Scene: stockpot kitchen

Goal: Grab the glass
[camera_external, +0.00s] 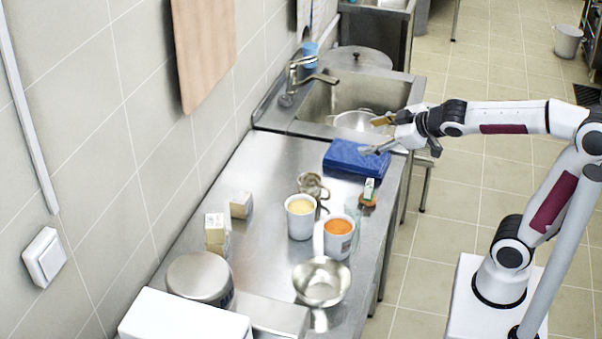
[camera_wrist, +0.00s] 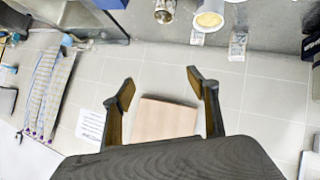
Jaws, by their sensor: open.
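A small shiny or see-through cup, which looks like the glass (camera_external: 310,181), stands on the steel counter behind a white mug with yellow contents (camera_external: 300,222). I cannot tell its material for sure. What looks like the same glass (camera_wrist: 165,10) is at the top edge of the wrist view, partly cut off, left of the yellow-filled mug (camera_wrist: 208,20). My gripper (camera_external: 371,136) is open and empty above the blue box, behind and to the right of the glass and apart from it. Its spread fingers also show in the wrist view (camera_wrist: 160,80).
A white mug with orange contents (camera_external: 339,238) and a metal bowl (camera_external: 321,284) stand nearer the front. The blue box (camera_external: 352,163) lies by the sink (camera_external: 320,112). Two pale cartons (camera_external: 217,234) stand near the wall. A small orange-based item (camera_external: 368,194) is at the counter's right edge.

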